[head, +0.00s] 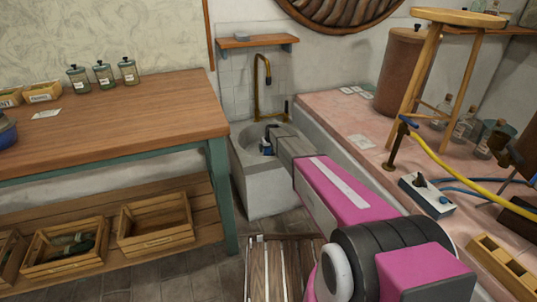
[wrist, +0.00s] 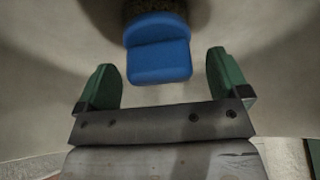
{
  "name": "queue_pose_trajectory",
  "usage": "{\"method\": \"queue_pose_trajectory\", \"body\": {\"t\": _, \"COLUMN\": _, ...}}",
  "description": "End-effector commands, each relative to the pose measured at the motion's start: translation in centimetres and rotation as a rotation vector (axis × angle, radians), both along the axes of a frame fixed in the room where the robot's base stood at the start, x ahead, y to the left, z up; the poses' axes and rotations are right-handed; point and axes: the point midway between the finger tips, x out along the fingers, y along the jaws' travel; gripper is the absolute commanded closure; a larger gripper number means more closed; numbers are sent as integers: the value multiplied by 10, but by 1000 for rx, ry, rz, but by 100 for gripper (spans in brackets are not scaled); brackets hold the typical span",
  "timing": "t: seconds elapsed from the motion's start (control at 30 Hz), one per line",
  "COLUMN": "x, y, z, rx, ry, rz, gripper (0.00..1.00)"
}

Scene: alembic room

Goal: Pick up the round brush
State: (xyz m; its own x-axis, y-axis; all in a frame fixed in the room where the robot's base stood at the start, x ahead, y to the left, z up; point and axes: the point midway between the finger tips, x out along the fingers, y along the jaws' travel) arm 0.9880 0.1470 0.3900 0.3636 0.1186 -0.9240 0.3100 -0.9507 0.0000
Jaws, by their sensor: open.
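In the wrist view, the round brush shows as a blue block-like part (wrist: 158,60) with a dark, bristly-looking part above it at the top edge. My gripper (wrist: 160,85) is open, with one green finger to each side of the blue part in the picture. Clear gaps show at both sides, and I see no contact. In the head view, my arm reaches into the grey stone sink (head: 245,160), and a small blue patch (head: 267,147) shows at its end. The arm hides much of the basin and the fingers there.
A brass tap (head: 257,85) rises behind the sink. A wooden workbench (head: 120,115) with jars stands at left, with crates (head: 155,222) below. A pink-topped counter (head: 335,108) with a stool and bottles runs along the right. A slatted wooden piece (head: 270,270) is on the floor in front.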

Motion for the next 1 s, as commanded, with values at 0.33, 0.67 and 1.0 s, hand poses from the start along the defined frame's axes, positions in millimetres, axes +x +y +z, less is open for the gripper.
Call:
{"method": "queue_pose_trajectory", "body": {"t": 0.33, "x": 1, "y": 0, "z": -3, "rx": 0, "ry": 0, "rz": 0, "gripper": 39}}
{"method": "queue_pose_trajectory", "body": {"t": 0.67, "x": 1, "y": 0, "z": -2, "rx": 0, "ry": -1, "rz": 0, "gripper": 66}}
{"method": "queue_pose_trajectory", "body": {"t": 1.0, "x": 0, "y": 0, "z": 21, "rx": 0, "ry": -2, "rz": 0, "gripper": 66}}
